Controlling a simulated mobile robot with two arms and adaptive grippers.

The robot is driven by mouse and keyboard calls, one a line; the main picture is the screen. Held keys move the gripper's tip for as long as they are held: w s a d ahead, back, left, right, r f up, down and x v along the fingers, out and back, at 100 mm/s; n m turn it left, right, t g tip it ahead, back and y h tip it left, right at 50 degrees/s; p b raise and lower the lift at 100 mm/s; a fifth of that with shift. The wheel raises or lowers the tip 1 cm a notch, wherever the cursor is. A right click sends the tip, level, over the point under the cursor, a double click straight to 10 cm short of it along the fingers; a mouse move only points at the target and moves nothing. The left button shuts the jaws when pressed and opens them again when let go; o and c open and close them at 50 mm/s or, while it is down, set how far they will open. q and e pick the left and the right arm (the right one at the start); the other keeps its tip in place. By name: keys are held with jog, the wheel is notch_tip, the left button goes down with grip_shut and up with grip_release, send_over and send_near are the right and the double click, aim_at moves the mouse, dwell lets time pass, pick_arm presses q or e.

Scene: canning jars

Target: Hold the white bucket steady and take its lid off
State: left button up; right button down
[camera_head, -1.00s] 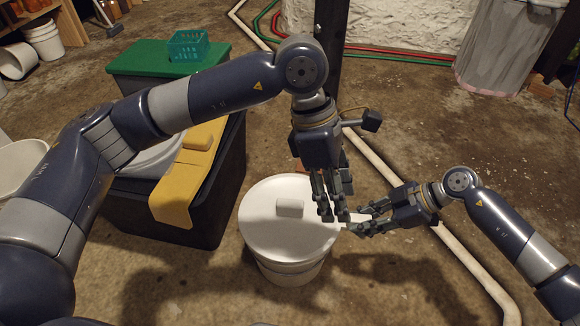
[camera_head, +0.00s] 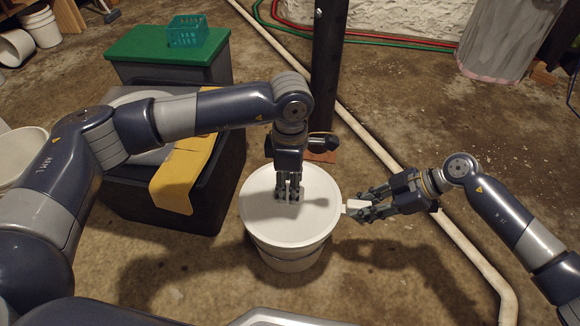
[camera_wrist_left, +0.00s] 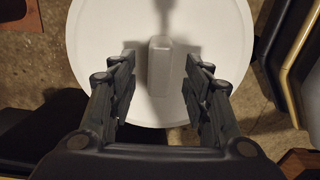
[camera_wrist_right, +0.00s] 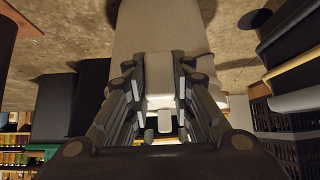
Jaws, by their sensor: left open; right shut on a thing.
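The white bucket (camera_head: 287,256) stands upright on the floor in the head view, with its white lid (camera_head: 265,215) on top. The lid's block-shaped knob (camera_wrist_left: 160,68) shows in the left wrist view between the fingers of my left gripper (camera_wrist_left: 160,82). The left gripper (camera_head: 289,196) points down over the lid and is open, its fingers on both sides of the knob with gaps. My right gripper (camera_head: 362,210) is shut on the bucket's side handle (camera_head: 354,205), at the bucket's right. The handle also shows between its fingers in the right wrist view (camera_wrist_right: 160,75).
A dark bin (camera_head: 225,190) with a yellow cloth (camera_head: 180,178) stands left of the bucket. A dark post (camera_head: 327,80) rises behind it. A pale pipe (camera_head: 375,150) runs along the floor at the right. Open floor lies in front.

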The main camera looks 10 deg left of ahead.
pick_arm(q)
jog(key=shift+f, duration=1.25)
grip_shut()
jog(key=shift+r, duration=0.15)
jog(key=shift+r, duration=2.45)
